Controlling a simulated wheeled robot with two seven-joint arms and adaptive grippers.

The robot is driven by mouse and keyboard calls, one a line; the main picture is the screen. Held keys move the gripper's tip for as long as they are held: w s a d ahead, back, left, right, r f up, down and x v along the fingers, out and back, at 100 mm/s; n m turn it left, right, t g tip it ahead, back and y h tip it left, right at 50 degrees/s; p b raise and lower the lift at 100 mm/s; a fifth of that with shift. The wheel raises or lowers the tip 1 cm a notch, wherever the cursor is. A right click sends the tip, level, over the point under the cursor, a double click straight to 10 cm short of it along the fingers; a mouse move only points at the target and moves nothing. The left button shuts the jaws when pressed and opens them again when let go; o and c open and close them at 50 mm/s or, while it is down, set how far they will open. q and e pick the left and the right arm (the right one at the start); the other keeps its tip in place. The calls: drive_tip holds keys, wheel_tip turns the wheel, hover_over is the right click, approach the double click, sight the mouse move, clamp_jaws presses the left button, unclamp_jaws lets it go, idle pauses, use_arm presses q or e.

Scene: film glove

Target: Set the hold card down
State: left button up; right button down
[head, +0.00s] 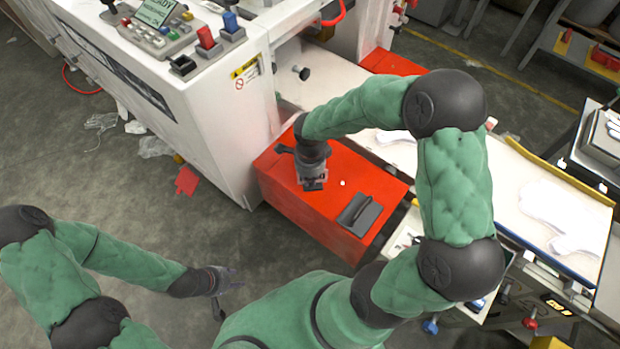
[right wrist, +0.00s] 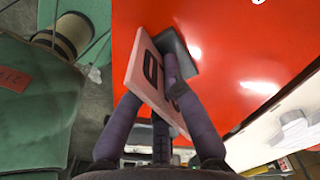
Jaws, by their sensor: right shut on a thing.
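The hold card (right wrist: 148,78), a pale pinkish plate with dark lettering, shows tilted in the right wrist view. My right gripper (right wrist: 166,82) is shut on it. In the head view my right gripper (head: 313,184) points down over the left part of the red box top (head: 280,178); the card cannot be made out there. A dark grey block (right wrist: 180,50) shows behind the card in the wrist view; whether they touch I cannot tell. My left gripper (head: 226,288) is low at the left over the floor, its fingers apart and empty.
A dark grey holder (head: 360,214) sits on the red box, right of my right gripper. A small white bit (head: 342,183) lies between them. The white machine (head: 215,110) stands to the left, and a conveyor (head: 515,190) runs to the right.

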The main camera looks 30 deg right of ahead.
drive_tip(key=shift+f+b, duration=0.2)
drive_tip(key=shift+b, duration=0.1)
drive_tip(key=c, duration=1.4)
unclamp_jaws()
drive_tip(key=shift+r, duration=0.1)
drive_tip(key=shift+o, duration=0.2)
drive_tip(key=shift+r, duration=0.1)
drive_tip(key=shift+r+p, duration=0.25)
drive_tip(key=shift+p, duration=0.15)
wheel_tip(320, 180, up, 12)
drive_tip(key=p, duration=0.3)
drive_tip(key=shift+f+p, duration=0.2)
drive_tip(key=shift+p, duration=0.15)
